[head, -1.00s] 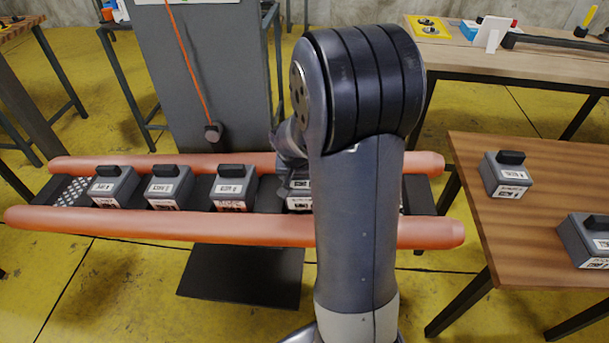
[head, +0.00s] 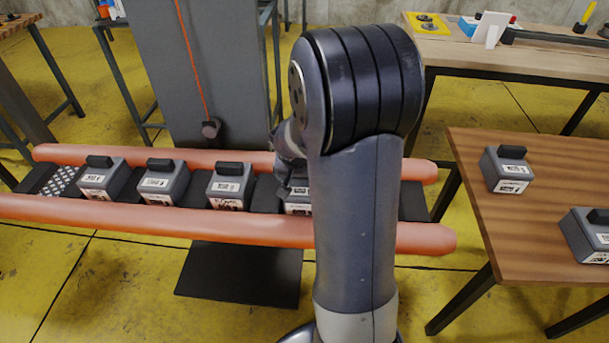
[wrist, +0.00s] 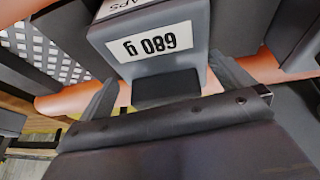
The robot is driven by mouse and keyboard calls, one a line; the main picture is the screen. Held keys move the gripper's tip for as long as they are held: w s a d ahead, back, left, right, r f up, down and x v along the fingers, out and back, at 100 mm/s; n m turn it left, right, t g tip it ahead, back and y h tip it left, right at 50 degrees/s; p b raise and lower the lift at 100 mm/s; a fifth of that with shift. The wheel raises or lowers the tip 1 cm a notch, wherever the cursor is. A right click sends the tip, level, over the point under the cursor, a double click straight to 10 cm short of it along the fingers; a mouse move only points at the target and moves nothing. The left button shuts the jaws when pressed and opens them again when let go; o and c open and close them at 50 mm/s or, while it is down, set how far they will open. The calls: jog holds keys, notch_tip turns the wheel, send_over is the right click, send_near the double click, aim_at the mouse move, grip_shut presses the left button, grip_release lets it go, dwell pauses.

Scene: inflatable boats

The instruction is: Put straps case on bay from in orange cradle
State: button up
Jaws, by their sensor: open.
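The orange cradle (head: 200,221) is a pair of orange tubes with a row of dark grey cases between them. The straps case (wrist: 150,40), with a label ending in "APS" and a "680 g" label, fills the top of the wrist view. It appears to be the rightmost case (head: 297,208) in the head view, partly hidden by my arm. My gripper (wrist: 165,78) is open, with one finger on each side of the case's black handle (wrist: 167,87). In the head view my gripper (head: 289,183) is mostly hidden behind my arm, low over that case.
Three other cases (head: 230,187) sit to the left in the cradle, beside a perforated panel (head: 62,181). A grey upright panel (head: 190,70) with an orange cord stands behind. A wooden table (head: 530,240) at right holds two similar cases (head: 508,168), with bare wood between.

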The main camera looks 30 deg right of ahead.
aim_at(303, 180)
jog(key=p+v, duration=0.1)
jog(key=v, duration=1)
jog(key=shift+p, duration=0.35)
jog(key=shift+f, duration=0.15)
jog(key=b+x, duration=0.2)
jog(key=x, duration=0.8)
jog(key=shift+w+d+f, duration=0.1)
jog(key=shift+d+f, duration=0.05)
jog(key=shift+f, duration=0.2)
notch_tip(303, 180, up, 2)
jog(key=shift+w+r+p, duration=0.1)
jog(key=shift+w+p, duration=0.05)
jog(key=shift+p, duration=1)
jog(key=shift+r+p, duration=0.55)
jog(key=shift+p, duration=0.05)
jog(key=shift+f, duration=0.1)
